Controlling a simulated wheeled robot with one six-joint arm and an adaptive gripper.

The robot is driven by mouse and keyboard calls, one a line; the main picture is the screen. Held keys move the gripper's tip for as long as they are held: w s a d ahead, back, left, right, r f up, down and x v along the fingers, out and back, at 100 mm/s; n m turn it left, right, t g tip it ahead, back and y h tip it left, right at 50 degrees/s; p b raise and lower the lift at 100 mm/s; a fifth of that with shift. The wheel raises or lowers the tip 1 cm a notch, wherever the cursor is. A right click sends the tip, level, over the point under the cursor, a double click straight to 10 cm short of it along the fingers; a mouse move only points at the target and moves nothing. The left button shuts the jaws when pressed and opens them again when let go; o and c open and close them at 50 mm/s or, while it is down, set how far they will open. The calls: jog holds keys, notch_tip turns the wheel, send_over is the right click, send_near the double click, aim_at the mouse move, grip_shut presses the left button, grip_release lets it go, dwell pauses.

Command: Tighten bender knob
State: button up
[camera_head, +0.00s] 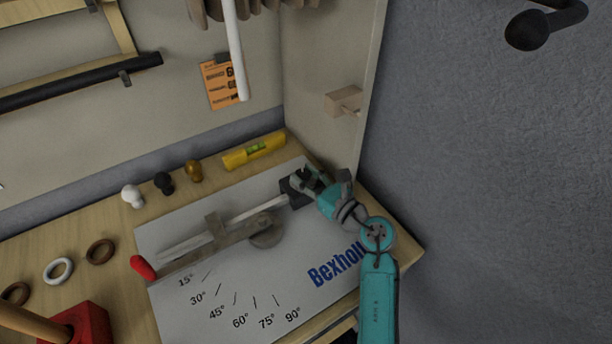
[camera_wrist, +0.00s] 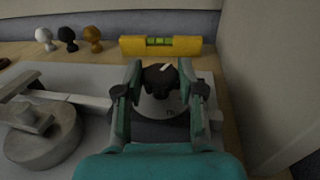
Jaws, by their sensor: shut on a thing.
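The bender lies on a pale plate (camera_head: 330,285) with printed angle marks, on the wooden bench. Its lever (camera_head: 195,250) has a red grip (camera_head: 143,267) at the left end. A round metal disc (camera_wrist: 42,130) sits by the lever. The dark bender knob (camera_wrist: 160,77), with a white mark on top, sits over a dark block (camera_head: 290,196) at the right end of the bender. My gripper (camera_head: 308,180) reaches it from the right. In the wrist view my gripper (camera_wrist: 160,92) has its fingers on both sides of the knob, shut on it. The knob is mostly hidden in the head view.
A yellow level (camera_head: 254,151) lies behind the plate. White, black and brown round knobs (camera_head: 164,183) stand to its left. Several rings (camera_head: 100,251) and a red block (camera_head: 82,325) are at the left. A side wall (camera_head: 335,60) with a wooden peg block (camera_head: 343,101) rises close on the right.

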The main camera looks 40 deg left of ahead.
jog(key=shift+s+t, duration=0.1)
jog(key=shift+t, duration=0.2)
jog(key=shift+f+m+t, duration=0.1)
jog(key=shift+m+t, duration=0.3)
jog(key=shift+m, duration=0.1)
jog(key=shift+m+t+h, duration=0.8)
jog(key=shift+m+t, duration=0.2)
jog(key=shift+t, duration=0.5)
jog(key=o, duration=1.2)
jog(key=shift+c, duration=0.2)
jog(key=shift+s, duration=0.1)
jog(key=v, duration=1.2)
